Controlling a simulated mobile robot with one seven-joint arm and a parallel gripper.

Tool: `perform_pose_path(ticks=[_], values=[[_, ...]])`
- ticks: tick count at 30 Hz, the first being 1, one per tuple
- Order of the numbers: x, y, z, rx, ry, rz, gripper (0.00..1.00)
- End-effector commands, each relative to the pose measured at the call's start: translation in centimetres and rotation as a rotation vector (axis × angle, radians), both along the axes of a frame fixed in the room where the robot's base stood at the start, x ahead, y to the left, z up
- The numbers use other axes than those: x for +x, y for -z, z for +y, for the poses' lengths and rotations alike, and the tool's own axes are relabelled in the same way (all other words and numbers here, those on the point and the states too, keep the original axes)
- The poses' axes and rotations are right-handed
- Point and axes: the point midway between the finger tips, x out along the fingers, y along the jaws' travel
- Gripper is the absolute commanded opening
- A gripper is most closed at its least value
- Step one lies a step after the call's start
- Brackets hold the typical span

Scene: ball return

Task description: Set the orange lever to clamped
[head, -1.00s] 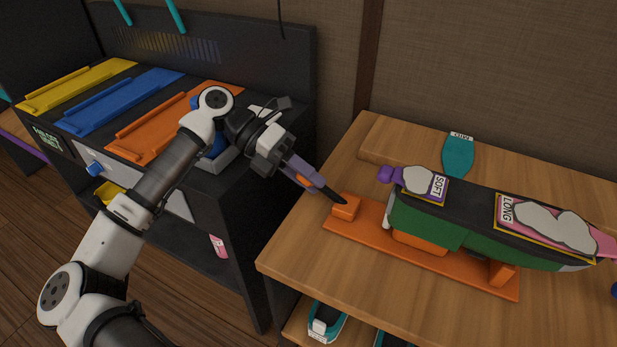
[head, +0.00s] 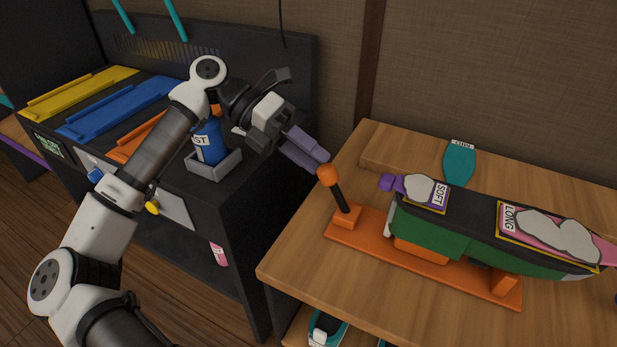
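The orange lever (head: 329,175) has an orange ball knob on a black shaft. It rises from an orange block at the left end of the orange base (head: 430,262) on the wooden table. The shaft leans a little to the left, close to upright. My gripper (head: 322,162) has purple fingers, just above and left of the knob. The knob is in plain view and not between the fingers. I cannot tell whether the fingertips touch it. The fingers look close together, but any gap is not clear. A dark green board (head: 430,232) lies along the orange base.
Stone-like pieces with SOFT (head: 439,197) and LONG (head: 508,216) labels lie on the board. A teal paddle (head: 458,165) lies behind it. A dark cabinet with yellow, blue (head: 118,106) and orange trays stands left. A blue bottle (head: 208,143) sits in a grey holder (head: 215,172) near my wrist.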

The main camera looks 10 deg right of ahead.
Motion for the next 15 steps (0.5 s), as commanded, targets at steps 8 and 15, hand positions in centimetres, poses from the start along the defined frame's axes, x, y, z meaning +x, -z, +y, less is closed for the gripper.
perform_pose_path(ticks=[8, 15], values=[[0.0, -7.1, -0.1, 0.000, 0.001, -0.002, 0.37], [0.0, -11.5, 0.0, 0.000, 0.000, 0.000, 0.37]])
